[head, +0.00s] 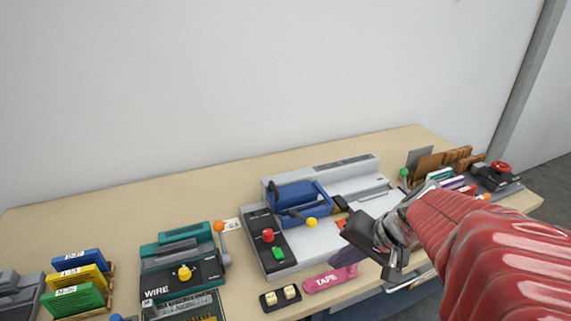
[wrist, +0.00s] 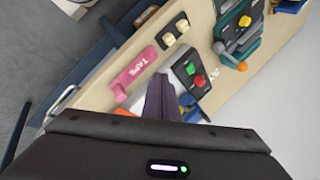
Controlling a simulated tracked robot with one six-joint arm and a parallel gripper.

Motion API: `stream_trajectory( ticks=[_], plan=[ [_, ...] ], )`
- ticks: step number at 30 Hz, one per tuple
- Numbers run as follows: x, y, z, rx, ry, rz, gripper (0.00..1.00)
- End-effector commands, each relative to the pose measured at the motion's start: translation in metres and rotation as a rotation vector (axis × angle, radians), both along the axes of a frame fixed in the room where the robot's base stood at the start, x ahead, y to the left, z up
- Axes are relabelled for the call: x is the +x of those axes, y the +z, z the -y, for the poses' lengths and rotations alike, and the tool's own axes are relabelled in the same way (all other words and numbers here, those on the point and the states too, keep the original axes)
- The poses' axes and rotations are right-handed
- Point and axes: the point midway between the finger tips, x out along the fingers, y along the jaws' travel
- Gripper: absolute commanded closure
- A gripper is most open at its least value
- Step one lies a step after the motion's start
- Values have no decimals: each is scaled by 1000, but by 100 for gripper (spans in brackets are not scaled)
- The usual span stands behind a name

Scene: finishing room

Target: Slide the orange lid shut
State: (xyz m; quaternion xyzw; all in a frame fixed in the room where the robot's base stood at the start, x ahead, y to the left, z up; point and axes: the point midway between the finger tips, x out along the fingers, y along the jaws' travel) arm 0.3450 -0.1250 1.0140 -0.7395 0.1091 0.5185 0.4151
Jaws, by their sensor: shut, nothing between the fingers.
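No part is plainly readable as an orange lid. A small orange-brown piece (head: 341,203) shows on the grey machine (head: 318,240), right of its blue carriage (head: 298,199), and may be it; whether it is open or shut I cannot tell. In the wrist view an orange patch (wrist: 122,115) lies left of the fingers, partly cut off by my gripper body. My gripper (head: 346,258) is shut and empty, over the front right part of the grey machine, near the pink TAPE piece (head: 330,279). Its dark purple fingers also show in the wrist view (wrist: 160,85).
A teal WIRE machine (head: 183,262) with an orange-knobbed lever stands left. Coloured boxes (head: 79,277) sit further left. A black block with cream buttons (head: 281,296) lies at the front edge. A wooden rack (head: 445,160) and red-knobbed device (head: 497,175) are right. The back left tabletop is clear.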

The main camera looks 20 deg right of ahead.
Motion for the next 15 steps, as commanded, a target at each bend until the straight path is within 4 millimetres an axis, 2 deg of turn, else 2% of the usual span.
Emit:
stream_trajectory(
  ticks=[1,8,15],
  plan=[
    [-2,-1,14,20,-41,4,100],
    [-10,-5,67,108,-203,48,100],
    [-29,-9,127,183,-376,117,100]
  ],
)
